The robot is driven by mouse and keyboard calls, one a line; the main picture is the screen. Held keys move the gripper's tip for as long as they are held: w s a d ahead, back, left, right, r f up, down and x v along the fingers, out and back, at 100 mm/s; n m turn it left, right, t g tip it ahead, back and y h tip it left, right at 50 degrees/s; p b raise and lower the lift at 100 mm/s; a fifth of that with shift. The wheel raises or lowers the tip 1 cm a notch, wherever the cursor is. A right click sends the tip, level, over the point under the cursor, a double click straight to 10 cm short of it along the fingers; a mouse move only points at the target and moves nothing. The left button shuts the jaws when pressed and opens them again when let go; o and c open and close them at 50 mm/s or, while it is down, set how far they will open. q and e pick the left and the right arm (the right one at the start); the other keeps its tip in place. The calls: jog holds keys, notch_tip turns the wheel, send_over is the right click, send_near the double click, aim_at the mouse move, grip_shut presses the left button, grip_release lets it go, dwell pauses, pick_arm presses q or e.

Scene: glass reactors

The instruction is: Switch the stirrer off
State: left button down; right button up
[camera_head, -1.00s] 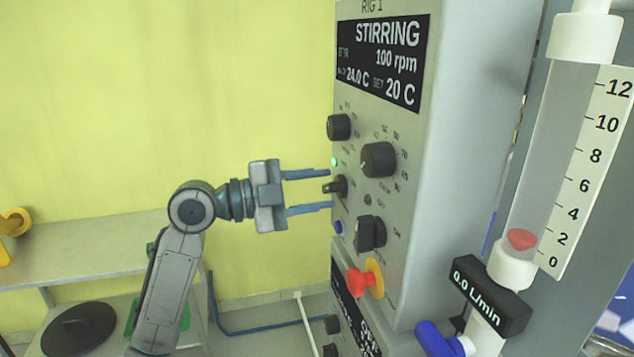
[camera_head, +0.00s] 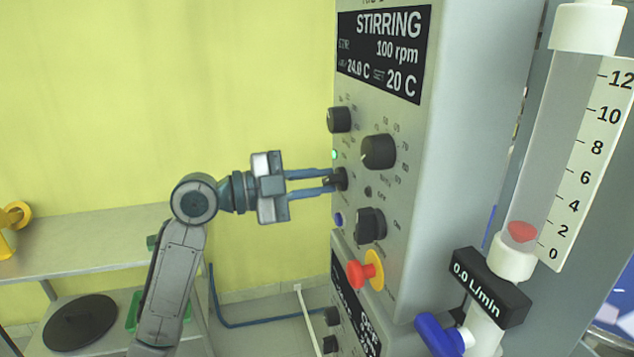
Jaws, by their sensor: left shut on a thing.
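The control box (camera_head: 400,205) of the rig stands right of centre. Its display (camera_head: 378,52) reads STIRRING, 100 rpm, 24.0 C and 20 C. A small green lamp (camera_head: 334,155) is lit on its face. Just below the lamp is a small black switch knob (camera_head: 342,179). My left gripper (camera_head: 330,181) comes in from the left and is shut on this knob, its blue fingers on either side of it. The fingertips partly hide the knob. My right gripper is not in view.
Black knobs (camera_head: 379,152) sit close by on the panel, with a red button on a yellow collar (camera_head: 364,272) below. A flow meter tube (camera_head: 545,150) reading 0.0 L/min stands at right. A metal bench (camera_head: 90,243) is at left. Open space lies before the yellow wall.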

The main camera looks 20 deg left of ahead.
pick_arm(q)
jog(key=shift+n, duration=1)
jog(key=n, duration=0.2)
jog(key=shift+n, duration=0.4)
jog(key=n, duration=0.3)
jog(key=shift+n+p, duration=0.6)
jog(key=shift+n, duration=1)
jog(key=c, duration=1.4)
grip_release()
